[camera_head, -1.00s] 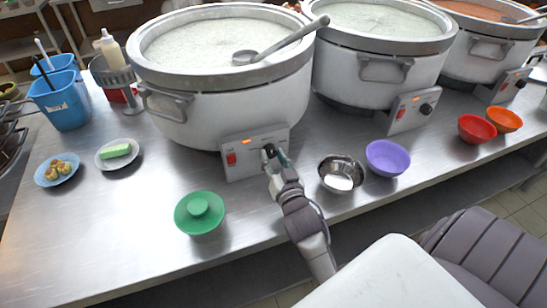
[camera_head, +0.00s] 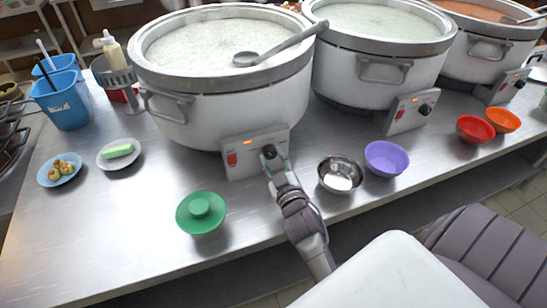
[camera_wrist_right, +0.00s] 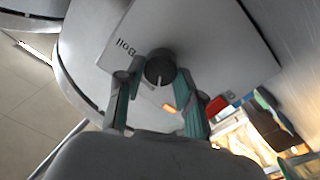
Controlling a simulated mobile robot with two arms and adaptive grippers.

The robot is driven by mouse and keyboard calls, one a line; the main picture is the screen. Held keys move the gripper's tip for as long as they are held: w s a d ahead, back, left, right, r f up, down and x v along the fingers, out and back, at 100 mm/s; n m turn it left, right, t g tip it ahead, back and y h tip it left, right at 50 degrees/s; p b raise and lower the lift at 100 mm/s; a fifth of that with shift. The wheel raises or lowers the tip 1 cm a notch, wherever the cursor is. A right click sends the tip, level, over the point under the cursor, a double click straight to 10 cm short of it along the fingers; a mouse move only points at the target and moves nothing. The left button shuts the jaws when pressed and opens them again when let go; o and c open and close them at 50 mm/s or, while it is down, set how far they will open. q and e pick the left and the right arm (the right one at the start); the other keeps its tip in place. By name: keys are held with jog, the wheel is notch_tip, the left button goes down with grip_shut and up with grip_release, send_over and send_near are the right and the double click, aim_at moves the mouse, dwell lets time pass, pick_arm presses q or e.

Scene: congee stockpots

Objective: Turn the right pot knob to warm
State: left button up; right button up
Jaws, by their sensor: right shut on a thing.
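Three large white pots stand in a row. My right gripper (camera_head: 273,160) is at the control panel (camera_head: 243,158) of the leftmost pot (camera_head: 225,105). In the right wrist view its green-padded fingers (camera_wrist_right: 158,82) sit on either side of the round dark knob (camera_wrist_right: 160,66), shut on it. The knob carries a pale pointer line, and a "Boil" label shows upside down beside it. An orange light and a red switch (camera_head: 232,159) are on the same panel. The middle pot (camera_head: 375,72) and far-right pot (camera_head: 490,50) have their own panels and knobs. My left gripper is not in view.
A ladle (camera_head: 285,45) lies across the leftmost pot's rim. Red and orange bowls, small plates and blue containers (camera_head: 62,100) stand farther off on the steel counter.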

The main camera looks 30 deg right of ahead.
jog(key=n, duration=0.7)
jog(key=shift+y, duration=0.3)
jog(key=shift+n, duration=0.3)
jog(key=shift+w, duration=0.1)
jog(key=o, duration=1.2)
jog(key=shift+a, duration=0.1)
jog(key=shift+c, duration=0.2)
notch_tip(320, 180, up, 10)
jog(key=shift+f, duration=0.1)
